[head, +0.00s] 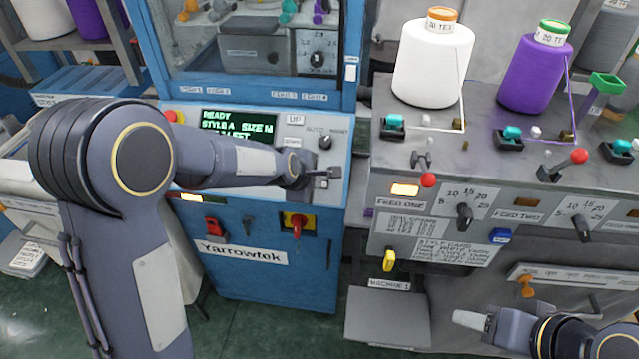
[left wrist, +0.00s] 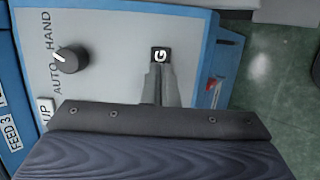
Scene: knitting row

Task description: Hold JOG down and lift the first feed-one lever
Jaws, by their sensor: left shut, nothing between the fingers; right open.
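My left gripper (head: 325,178) is shut and empty at the right side of the blue machine's control panel. In the left wrist view its fingertips (left wrist: 159,68) are at a small black key (left wrist: 161,54) with a white G showing, the rest of its label covered. I cannot tell whether the key is pressed in. The feed-one lever has a red ball (head: 428,180) and stands above the FEED ONE label (head: 400,204), its ball tipped down toward me. My right gripper (head: 473,321) is open at the lower right, well below and apart from that lever.
An AUTO/HAND knob (left wrist: 70,60) is left of the key. The green screen (head: 238,125) reads READY. White (head: 432,65) and purple (head: 533,75) yarn cones stand above the feed levers. A second red-ball lever (head: 579,156) is further right. A grey plate (head: 388,318) sits below.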

